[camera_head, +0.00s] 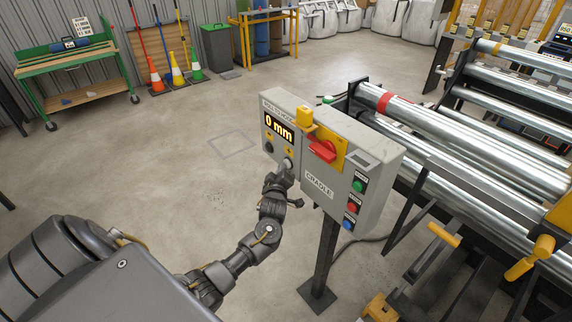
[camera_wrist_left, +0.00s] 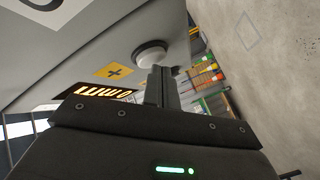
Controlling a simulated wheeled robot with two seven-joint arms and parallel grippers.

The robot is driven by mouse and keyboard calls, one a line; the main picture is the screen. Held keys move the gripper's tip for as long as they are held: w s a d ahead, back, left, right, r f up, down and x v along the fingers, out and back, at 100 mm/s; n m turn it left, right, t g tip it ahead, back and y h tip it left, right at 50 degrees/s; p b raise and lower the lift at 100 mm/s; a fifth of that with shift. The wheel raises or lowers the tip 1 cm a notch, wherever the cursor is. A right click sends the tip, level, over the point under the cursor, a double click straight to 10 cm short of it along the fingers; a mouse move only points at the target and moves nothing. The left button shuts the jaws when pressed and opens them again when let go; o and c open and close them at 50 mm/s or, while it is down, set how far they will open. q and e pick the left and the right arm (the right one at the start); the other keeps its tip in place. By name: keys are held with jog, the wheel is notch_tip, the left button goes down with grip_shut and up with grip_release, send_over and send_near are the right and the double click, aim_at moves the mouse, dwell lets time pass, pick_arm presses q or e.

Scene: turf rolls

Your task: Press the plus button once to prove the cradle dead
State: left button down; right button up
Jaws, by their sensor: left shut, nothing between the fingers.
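The grey control box (camera_head: 330,125) stands on a dark post, with a lit display (camera_head: 279,127) reading 0 mm on its left face. Below the display is a pale round button (camera_head: 288,163). In the left wrist view this pale domed button (camera_wrist_left: 151,55) sits beside a yellow plus label (camera_wrist_left: 114,71). My left gripper (camera_head: 284,176) is shut and empty, its tips right at the plus button (camera_wrist_left: 160,72); I cannot tell whether they touch it. A dark button (camera_head: 269,147) sits left of it. My right gripper is not in view.
The box's front has a red rotary switch (camera_head: 322,150) on a yellow plate, a yellow padlock-like block (camera_head: 304,117), a CRADLE label (camera_head: 319,186) and green, red and blue buttons (camera_head: 352,208). Metal rollers (camera_head: 470,135) lie right. Open floor (camera_head: 170,190) lies left.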

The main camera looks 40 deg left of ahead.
pick_arm(q)
jog(key=shift+s+a, duration=0.15)
jog(key=shift+s, duration=0.4)
jog(key=shift+s+a+p, duration=0.25)
jog(key=shift+s+p, duration=0.2)
jog(key=shift+s, duration=0.35)
jog(key=shift+s+a+p, duration=0.25)
jog(key=shift+s+p, duration=0.25)
jog(key=shift+s, duration=0.3)
jog(key=shift+s+a+p, duration=0.25)
jog(key=shift+s+p, duration=0.2)
jog(key=shift+s, duration=0.35)
